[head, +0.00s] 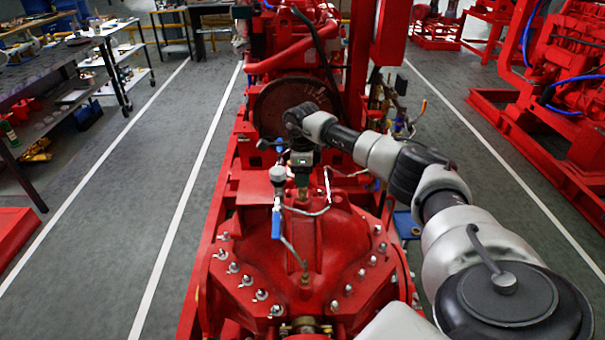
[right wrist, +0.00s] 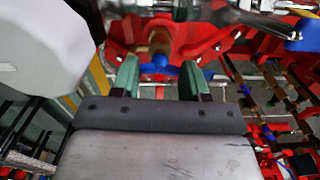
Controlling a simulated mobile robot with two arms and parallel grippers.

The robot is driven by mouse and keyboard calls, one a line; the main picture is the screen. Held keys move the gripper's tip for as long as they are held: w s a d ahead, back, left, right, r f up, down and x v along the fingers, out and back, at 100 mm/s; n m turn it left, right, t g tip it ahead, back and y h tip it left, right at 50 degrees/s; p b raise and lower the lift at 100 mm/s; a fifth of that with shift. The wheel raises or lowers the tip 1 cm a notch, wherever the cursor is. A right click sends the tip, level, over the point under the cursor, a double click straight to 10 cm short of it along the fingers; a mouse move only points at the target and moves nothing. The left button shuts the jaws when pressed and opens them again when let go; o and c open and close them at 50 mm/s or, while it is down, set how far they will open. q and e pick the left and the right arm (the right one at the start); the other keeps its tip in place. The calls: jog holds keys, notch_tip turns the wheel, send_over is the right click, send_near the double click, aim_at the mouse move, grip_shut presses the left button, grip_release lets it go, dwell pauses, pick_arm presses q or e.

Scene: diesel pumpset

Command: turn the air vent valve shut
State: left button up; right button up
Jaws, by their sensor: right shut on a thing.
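The air vent valve stands on top of the red pump casing (head: 335,235). Its brass body (head: 302,180) shows just below my right gripper (head: 301,160) in the head view. In the right wrist view its blue handle (right wrist: 175,70) lies across between the green fingertips of my right gripper (right wrist: 160,78). The gripper is shut on this handle and comes down from above. In the head view the gripper and wrist hide most of the handle, so its exact angle is hard to tell. My left gripper is not in view.
A second blue lever (head: 277,222) hangs under a round gauge (head: 278,174), left of the valve. A thin metal pipe (head: 326,190) runs close beside the valve. The red engine (head: 290,50) rises behind. The grey floor (head: 125,190) at the left is clear.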

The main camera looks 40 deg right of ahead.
jog(key=m+p, duration=0.1)
jog(key=m, duration=0.2)
jog(key=shift+r+m, duration=0.1)
jog(key=shift+m, duration=0.3)
jog(key=m+p, duration=0.1)
jog(key=m, duration=0.3)
jog(key=m+p, duration=0.1)
jog(key=m, duration=0.4)
jog(key=shift+p, duration=0.3)
jog(key=shift+m+p, duration=0.65)
jog(key=shift+m, duration=1.45)
jog(key=o, duration=0.9)
